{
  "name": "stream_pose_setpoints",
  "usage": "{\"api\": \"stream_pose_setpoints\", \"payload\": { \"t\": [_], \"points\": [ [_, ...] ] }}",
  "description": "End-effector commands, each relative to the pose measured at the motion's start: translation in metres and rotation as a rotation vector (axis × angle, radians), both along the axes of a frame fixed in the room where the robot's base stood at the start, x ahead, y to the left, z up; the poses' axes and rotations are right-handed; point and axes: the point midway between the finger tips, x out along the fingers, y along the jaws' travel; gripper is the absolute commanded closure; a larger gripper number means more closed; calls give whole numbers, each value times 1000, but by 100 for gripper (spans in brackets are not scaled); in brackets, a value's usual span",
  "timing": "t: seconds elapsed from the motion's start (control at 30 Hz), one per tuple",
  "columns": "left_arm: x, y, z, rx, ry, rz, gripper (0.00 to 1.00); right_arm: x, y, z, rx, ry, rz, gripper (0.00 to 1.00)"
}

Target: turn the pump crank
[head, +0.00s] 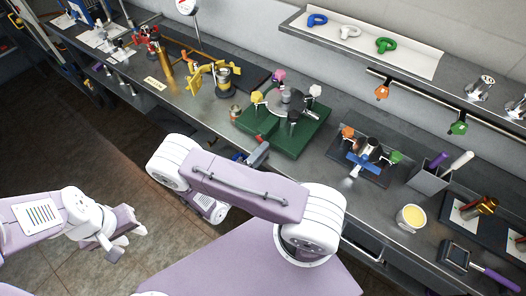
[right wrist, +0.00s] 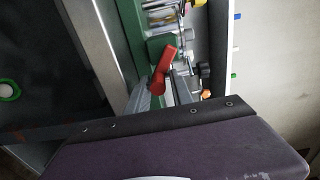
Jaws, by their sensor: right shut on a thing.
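The pump (head: 290,100) stands on a green base (head: 275,142) on the bench, with several coloured knobs around its top. A red crank handle (right wrist: 165,62) shows in the right wrist view against the green base. My right gripper (right wrist: 164,88) is shut on this red handle, its grey fingers on either side. In the head view a small red part (head: 264,144) shows at the front edge of the green base, and my right forearm hides most of that gripper. My left gripper (head: 126,238) is open and empty above the floor, well away from the bench.
A dark block with orange and green knobs (head: 365,156) lies right of the pump. A yellow-filled cup (head: 411,217) and a grey pen holder (head: 430,178) stand further right. Brass and yellow fittings (head: 212,75) are at the left. The floor (head: 70,150) is clear.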

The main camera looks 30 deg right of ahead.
Motion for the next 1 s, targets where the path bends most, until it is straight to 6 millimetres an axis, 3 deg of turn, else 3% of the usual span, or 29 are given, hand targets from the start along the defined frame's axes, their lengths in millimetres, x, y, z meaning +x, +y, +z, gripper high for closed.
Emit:
{"api": "stream_pose_setpoints", "payload": {
  "t": [0.63, 0.67, 0.7, 1.0],
  "points": [
    [0, 0, -2, 0, 0, 0, 64, 2, 1, -4, 25, -46, 3, 100],
    [0, 0, -2, 0, 0, 0, 64, 2, 1, -4, 25, -46, 3, 65],
    [0, 0, -2, 0, 0, 0, 64, 2, 1, -4, 25, -46, 3, 60],
    [0, 0, -2, 0, 0, 0, 64, 1, 1, -3, 22, -47, 2, 60]
  ]
}}
